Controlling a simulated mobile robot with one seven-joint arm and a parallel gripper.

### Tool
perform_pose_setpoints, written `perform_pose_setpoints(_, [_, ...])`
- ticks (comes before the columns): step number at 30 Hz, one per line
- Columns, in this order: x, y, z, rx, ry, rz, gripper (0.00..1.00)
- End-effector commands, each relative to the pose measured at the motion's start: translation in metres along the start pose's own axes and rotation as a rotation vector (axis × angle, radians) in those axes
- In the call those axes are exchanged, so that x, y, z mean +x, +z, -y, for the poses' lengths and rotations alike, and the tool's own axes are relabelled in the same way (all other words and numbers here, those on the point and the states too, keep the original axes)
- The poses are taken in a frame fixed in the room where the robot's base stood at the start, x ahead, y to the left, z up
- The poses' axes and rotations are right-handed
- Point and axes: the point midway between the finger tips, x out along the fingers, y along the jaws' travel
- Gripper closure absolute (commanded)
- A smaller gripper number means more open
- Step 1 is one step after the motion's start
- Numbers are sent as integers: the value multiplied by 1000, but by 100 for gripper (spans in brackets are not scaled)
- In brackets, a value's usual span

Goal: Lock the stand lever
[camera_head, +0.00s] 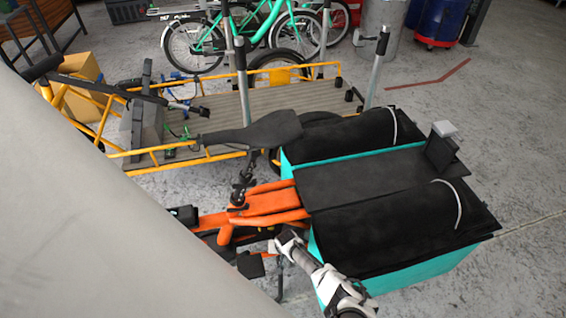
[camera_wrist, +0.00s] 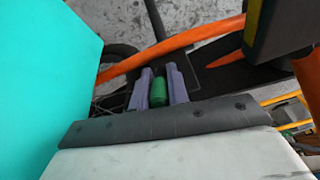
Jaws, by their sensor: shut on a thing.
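The orange cargo bike (camera_head: 265,205) stands in front of me with a dark saddle and a teal box at its rear. My gripper (camera_head: 284,243) is low beside the bike frame, left of the teal box. In the wrist view, my gripper (camera_wrist: 158,82) has its two pale purple fingers on either side of a green grip (camera_wrist: 158,92), which looks like the end of the stand lever. It is shut on this grip. The rest of the lever is hidden, and I cannot tell its angle. The lever does not show clearly in the head view.
The teal box (camera_head: 385,278) with black covers is close to the right of my arm; its wall (camera_wrist: 45,70) fills the wrist view's left. A yellow-framed cargo bike (camera_head: 215,112) with a plank deck stands behind. Open concrete floor lies at the upper right.

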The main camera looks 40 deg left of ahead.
Motion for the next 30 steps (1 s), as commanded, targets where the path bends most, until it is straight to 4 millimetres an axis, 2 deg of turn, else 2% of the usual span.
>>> perform_pose_setpoints(4, [0,-2,-1,-1,1,-3,100])
perform_pose_setpoints(5, [0,-2,-1,-1,1,-4,79])
perform_pose_setpoints(9, [0,-2,0,-1,1,-3,61])
perform_pose_setpoints(20, [-4,-1,0,1,-1,-3,61])
perform_pose_setpoints(23, [-13,-1,0,2,-2,-2,61])
perform_pose_setpoints(30, [-49,-2,0,5,-4,-3,61])
